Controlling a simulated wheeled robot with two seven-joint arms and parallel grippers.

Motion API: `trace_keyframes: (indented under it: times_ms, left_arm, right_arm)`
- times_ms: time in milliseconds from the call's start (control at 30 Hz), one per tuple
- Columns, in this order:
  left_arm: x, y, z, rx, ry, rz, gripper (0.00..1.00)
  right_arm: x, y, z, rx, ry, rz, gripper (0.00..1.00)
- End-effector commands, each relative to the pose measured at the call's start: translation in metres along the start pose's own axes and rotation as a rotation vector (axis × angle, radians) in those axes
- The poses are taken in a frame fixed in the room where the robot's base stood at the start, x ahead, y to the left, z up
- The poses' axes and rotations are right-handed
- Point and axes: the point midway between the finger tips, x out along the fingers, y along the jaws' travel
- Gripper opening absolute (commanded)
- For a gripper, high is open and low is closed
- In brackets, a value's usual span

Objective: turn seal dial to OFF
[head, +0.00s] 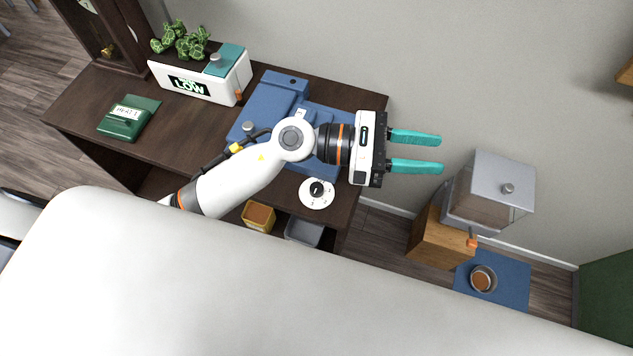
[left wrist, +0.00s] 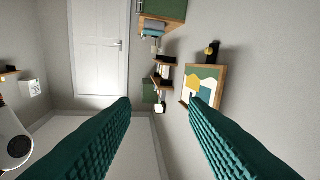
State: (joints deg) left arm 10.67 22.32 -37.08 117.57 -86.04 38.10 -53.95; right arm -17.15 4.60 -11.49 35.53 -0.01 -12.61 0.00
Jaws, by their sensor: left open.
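A white round dial with a black knob (head: 317,192) is at the front right of the dark cabinet, beside a blue appliance (head: 272,98). The dial's markings and setting are too small to read. My left gripper (head: 441,153) is open and empty, pointing right past the cabinet's right end. It is up and to the right of the dial in the head view, apart from it. My left arm hides part of the blue appliance. In the left wrist view, the two teal fingers (left wrist: 160,100) are spread with nothing between them. My right gripper is not in view.
A white box labelled LOW (head: 190,83), a plant (head: 180,40) and a green box (head: 128,118) stand on the cabinet top (head: 175,130). Bins (head: 258,216) sit below. A grey-topped dispenser (head: 487,190) and a bowl (head: 482,279) on a blue mat (head: 510,284) are at right.

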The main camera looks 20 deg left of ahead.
Motion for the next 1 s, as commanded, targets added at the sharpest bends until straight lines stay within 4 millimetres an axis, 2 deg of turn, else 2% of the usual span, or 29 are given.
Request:
trace_keyframes:
  times_ms: [33,100,167,200,300,433,533,667,767,1000]
  left_arm:
    - [0.000,0.008,0.023,0.174,-0.163,0.095,0.40]
    - [-0.012,0.013,0.061,0.396,-0.399,0.231,0.40]
    - [-0.033,0.007,0.092,0.562,-0.607,0.345,0.40]
    - [-0.050,-0.001,0.108,0.657,-0.742,0.417,0.40]
    - [-0.099,-0.026,0.134,0.824,-1.049,0.574,0.40]
    - [-0.150,-0.053,0.139,0.920,-1.337,0.711,0.40]
    - [-0.172,-0.064,0.137,0.940,-1.454,0.764,0.40]
    - [-0.180,-0.068,0.141,0.940,-1.497,0.785,0.40]
    - [-0.180,-0.068,0.152,0.936,-1.494,0.786,0.40]
    - [-0.181,-0.073,0.199,0.933,-1.490,0.785,0.40]
  right_arm:
    - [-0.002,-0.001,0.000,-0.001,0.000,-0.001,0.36]
    - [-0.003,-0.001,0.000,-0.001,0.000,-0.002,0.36]
    - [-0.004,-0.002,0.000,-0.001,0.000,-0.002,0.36]
    - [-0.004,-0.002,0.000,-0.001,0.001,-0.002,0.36]
    - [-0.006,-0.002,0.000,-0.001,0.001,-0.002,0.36]
    - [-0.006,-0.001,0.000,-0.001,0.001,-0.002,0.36]
    - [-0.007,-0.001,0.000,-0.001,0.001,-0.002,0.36]
    - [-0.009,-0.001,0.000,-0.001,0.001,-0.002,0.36]
    - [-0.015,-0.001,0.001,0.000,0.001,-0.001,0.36]
    - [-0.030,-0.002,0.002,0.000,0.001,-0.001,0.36]
